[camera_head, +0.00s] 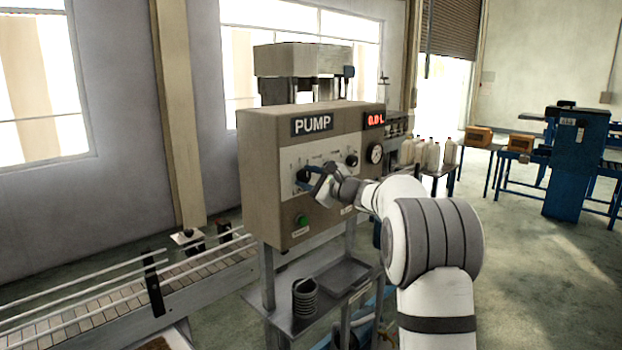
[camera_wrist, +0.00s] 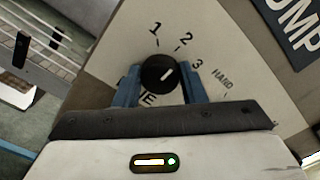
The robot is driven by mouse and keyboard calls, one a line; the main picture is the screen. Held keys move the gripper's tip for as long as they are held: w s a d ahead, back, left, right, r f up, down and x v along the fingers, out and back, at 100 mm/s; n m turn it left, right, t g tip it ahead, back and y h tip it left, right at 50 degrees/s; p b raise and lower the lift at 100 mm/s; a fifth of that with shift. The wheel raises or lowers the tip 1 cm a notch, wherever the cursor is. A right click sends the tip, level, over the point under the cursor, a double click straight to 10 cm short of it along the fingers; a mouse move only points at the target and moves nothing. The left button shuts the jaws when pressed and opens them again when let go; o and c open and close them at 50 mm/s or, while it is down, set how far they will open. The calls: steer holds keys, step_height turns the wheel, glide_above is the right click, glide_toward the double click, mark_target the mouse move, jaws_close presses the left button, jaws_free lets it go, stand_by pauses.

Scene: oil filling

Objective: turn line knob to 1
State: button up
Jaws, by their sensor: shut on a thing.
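The line knob (camera_wrist: 158,71) is a round black dial with a white mark, on the pale panel of the pump box. Printed 1, 2 and 3 run around its upper side, with a partly hidden word below. The white mark slants up and right, roughly toward the 2. My gripper (camera_wrist: 160,83) has its two blue fingers on either side of the knob and is shut on it. In the head view, the knob is a dark shape (camera_head: 303,175) at the panel's left, partly covered by my gripper (camera_head: 316,181).
A conveyor (camera_head: 100,309) runs at the lower left. A coiled spring-like part (camera_head: 305,298) stands on the shelf below.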

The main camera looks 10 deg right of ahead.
steer(key=shift+d, duration=0.3)
steer(key=shift+c, duration=0.3)
steer(key=shift+a, duration=0.25)
steer(key=b, duration=0.2)
steer(key=n+b, duration=0.1)
steer(key=b, duration=0.1)
steer(key=shift+f, duration=0.25)
steer(key=n+b, duration=0.2)
steer(key=b, duration=0.2)
steer(key=shift+f+n+b, duration=0.15)
steer(key=shift+n+b, duration=0.15)
steer(key=shift+b, duration=0.05)
steer(key=n+b, duration=0.3)
steer(key=b, duration=0.1)
steer(key=shift+b, duration=0.35)
steer(key=shift+a+r+n+b, duration=0.1)
steer(key=shift+r+n+b, duration=0.2)
steer(key=shift+n+b, duration=0.9)
